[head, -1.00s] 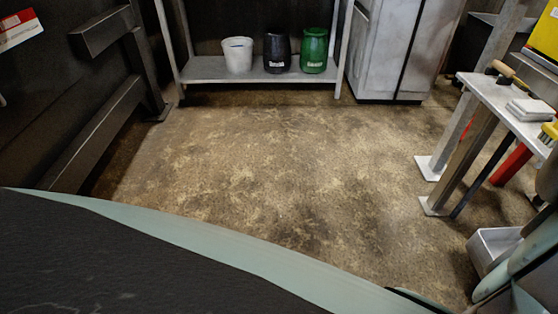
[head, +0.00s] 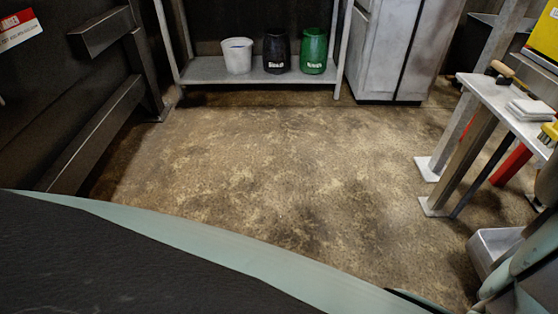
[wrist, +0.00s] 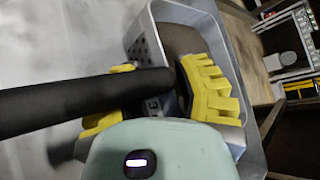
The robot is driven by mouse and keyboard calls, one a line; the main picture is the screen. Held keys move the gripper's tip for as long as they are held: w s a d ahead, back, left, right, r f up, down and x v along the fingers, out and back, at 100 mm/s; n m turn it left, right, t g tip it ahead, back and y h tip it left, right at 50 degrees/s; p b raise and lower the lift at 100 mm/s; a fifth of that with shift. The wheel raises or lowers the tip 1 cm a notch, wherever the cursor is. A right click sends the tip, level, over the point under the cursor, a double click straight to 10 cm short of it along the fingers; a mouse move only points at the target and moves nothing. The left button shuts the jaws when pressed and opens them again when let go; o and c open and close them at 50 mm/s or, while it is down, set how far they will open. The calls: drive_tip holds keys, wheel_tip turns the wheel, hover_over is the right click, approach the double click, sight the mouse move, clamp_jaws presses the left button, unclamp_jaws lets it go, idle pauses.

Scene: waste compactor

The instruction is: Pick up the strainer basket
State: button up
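A thick black bar (wrist: 75,97) comes in from the left, across the left finger, and ends near the right finger. I cannot tell whether it belongs to the basket. Most of the basket is hidden by the bar and my gripper.
The grey bin (wrist: 239,100) also shows at the lower right of the head view (head: 488,247). A work table (head: 482,92) with brushes stands behind it. A shelf (head: 210,71) holds white, black and green buckets. The middle floor is clear.

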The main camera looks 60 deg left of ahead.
clamp_jaws()
drive_tip(key=shift+r, duration=0.2)
